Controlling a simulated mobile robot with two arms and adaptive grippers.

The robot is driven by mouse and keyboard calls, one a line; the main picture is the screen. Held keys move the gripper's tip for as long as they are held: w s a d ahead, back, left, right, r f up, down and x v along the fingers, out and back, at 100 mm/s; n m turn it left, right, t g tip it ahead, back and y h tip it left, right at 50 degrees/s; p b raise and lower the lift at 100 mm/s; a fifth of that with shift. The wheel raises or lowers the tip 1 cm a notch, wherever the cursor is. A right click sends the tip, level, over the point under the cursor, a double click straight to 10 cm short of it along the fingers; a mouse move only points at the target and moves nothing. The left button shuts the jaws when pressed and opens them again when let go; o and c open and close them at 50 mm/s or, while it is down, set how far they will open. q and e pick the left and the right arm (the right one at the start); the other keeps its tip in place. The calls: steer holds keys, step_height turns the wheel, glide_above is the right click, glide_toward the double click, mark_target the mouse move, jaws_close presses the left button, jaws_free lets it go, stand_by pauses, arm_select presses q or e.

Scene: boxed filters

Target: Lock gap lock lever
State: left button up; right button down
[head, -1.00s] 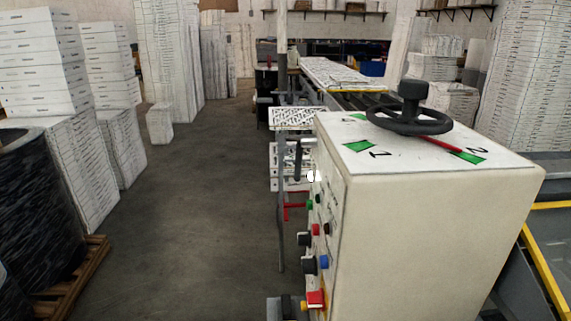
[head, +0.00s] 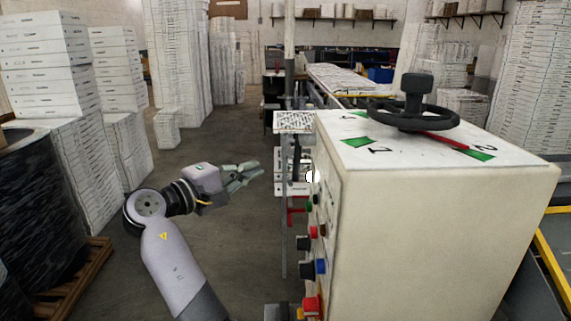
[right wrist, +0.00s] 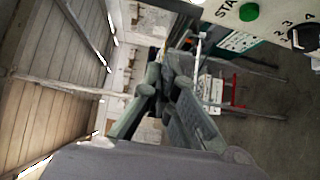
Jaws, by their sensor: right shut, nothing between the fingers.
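A beige control cabinet (head: 440,220) stands at the right in the head view. A dark handwheel (head: 414,112) sits on its top, with a red bar (head: 447,141) beneath it, between green marks labelled 1 and 2. A dark upright lever-like part (head: 297,155) shows at the cabinet's far left edge; I cannot tell which part is the gap lock lever. My right gripper (head: 258,176) is left of the cabinet, apart from it, shut and empty. Its closed fingers (right wrist: 165,85) also show in the right wrist view. My left gripper is not in view.
Several knobs and buttons (head: 306,243) stick out from the cabinet's left face. A green button (right wrist: 249,12) and a black knob (right wrist: 305,36) are near in the wrist view. A thin grey post (head: 285,220) stands beside the cabinet. Stacked boxes (head: 45,70) line the left; floor between is clear.

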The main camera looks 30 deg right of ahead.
steer(key=shift+d, duration=0.1)
steer(key=p+x, duration=0.4)
steer(key=x, duration=0.6)
steer(key=s, duration=0.1)
steer(key=s+a+p, duration=0.1)
steer(key=s, duration=0.1)
steer(key=shift+s+a+f, duration=0.1)
steer(key=shift+s+a, duration=0.2)
steer(key=shift+a, duration=0.1)
steer(key=shift+p, duration=0.3)
